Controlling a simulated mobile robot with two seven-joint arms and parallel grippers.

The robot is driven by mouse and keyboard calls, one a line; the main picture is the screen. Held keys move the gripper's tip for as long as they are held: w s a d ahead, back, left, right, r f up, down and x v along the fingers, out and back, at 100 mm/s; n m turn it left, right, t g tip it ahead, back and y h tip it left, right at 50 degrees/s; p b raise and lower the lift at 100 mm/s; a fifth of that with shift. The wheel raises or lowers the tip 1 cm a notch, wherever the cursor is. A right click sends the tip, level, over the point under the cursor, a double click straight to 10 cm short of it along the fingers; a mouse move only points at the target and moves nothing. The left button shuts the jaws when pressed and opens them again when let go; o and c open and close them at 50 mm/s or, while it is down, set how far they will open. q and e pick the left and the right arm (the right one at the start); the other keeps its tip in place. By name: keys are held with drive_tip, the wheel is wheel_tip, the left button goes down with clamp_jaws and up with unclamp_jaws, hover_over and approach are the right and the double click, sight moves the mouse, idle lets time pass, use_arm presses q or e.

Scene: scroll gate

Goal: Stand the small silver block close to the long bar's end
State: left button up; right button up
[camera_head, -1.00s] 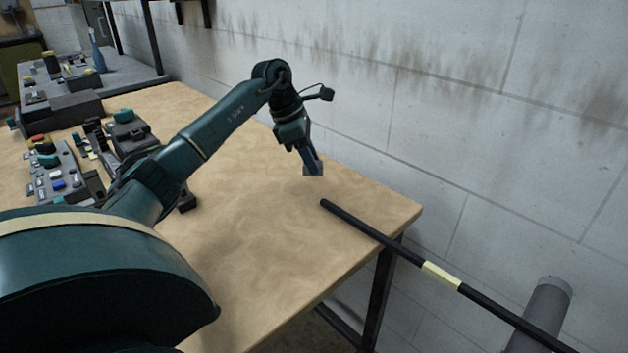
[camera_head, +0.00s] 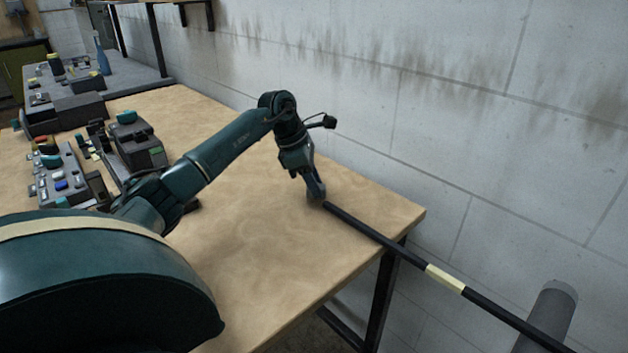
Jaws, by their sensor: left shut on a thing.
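The long black bar (camera_head: 385,241) has a pale yellow band and runs from above the wooden table out past its right edge toward the lower right. My left gripper (camera_head: 316,197) is right at the bar's near-table end, low over the table. It is shut on the small silver block, of which I can make out little now; the fingers and the bar's end cover that spot. I cannot tell whether block and bar touch. My right gripper is not in view.
The wooden table (camera_head: 250,265) is bare around the bar's end. Several control boxes and devices (camera_head: 60,175) stand at the left. A block wall (camera_head: 440,130) runs along the back, and a grey pipe (camera_head: 553,310) stands at the lower right.

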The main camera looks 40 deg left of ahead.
use_arm(q)
drive_tip(key=shift+f, duration=0.2)
drive_tip(key=o, duration=1)
drive_tip(key=shift+r, duration=0.3)
drive_tip(key=p+v, duration=0.1)
drive_tip(key=v, duration=1.1)
drive_tip(key=shift+d+r, duration=0.1)
drive_tip(key=shift+r, duration=0.3)
